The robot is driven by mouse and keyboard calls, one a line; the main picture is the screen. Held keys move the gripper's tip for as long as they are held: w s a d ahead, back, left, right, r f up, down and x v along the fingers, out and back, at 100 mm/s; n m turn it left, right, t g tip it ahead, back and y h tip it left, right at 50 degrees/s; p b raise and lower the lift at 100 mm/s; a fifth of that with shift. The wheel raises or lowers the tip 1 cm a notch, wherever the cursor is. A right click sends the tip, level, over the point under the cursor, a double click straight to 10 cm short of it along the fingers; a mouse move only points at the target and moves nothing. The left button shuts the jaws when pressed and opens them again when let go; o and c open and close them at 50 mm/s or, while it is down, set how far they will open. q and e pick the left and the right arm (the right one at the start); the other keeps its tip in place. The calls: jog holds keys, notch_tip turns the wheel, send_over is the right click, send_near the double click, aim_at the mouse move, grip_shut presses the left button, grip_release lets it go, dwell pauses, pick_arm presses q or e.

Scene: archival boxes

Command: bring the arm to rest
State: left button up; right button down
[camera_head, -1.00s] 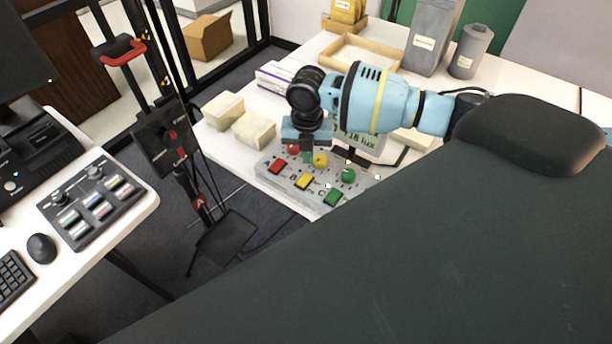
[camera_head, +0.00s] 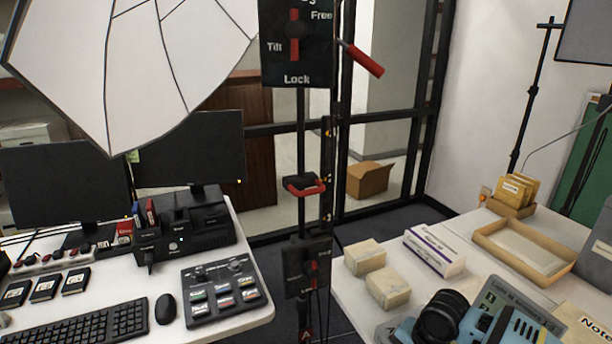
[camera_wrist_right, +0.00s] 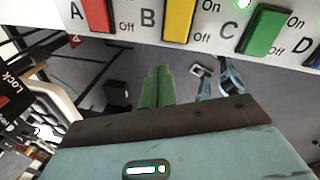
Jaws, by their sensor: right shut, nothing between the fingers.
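My right arm (camera_head: 515,328) shows only as a light blue link with a black ringed joint at the bottom right edge of the head view. Its gripper is below that frame. In the right wrist view my right gripper (camera_wrist_right: 157,87) has its green fingers together, shut and empty. A white switch panel (camera_wrist_right: 212,22) lies across the top of that view, apart from the fingers. It carries a red switch A (camera_wrist_right: 98,14), a yellow switch B (camera_wrist_right: 179,20) and a green switch C (camera_wrist_right: 264,31). My left gripper is not in view.
The right table holds two cream blocks (camera_head: 365,257), a white box (camera_head: 434,251) and a wooden tray (camera_head: 535,250). A black stand (camera_head: 301,190) with a red handle rises between the tables. The left desk has a button console (camera_head: 220,292) and a keyboard (camera_head: 75,325).

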jog(key=s+a+f+m+t+y, duration=0.4)
jog(key=s+a+f+m, duration=0.6)
jog(key=s+a+m, duration=0.15)
jog(key=s+d+f+m+t+h, duration=0.1)
jog(key=s+d+m+t, duration=0.1)
jog(key=s+d+m, duration=0.2)
jog(key=s+d+f+m+t+h, duration=0.1)
jog(key=s+d+m, duration=0.3)
jog(key=s+m, duration=0.4)
jog(key=s+h, duration=0.1)
jog(key=s, duration=0.2)
jog(key=shift+s+d+f+m+t+h, duration=0.25)
jog(key=shift+d+m+t+h, duration=0.05)
jog(key=shift+d+m+t, duration=0.1)
jog(key=shift+w+a, duration=0.1)
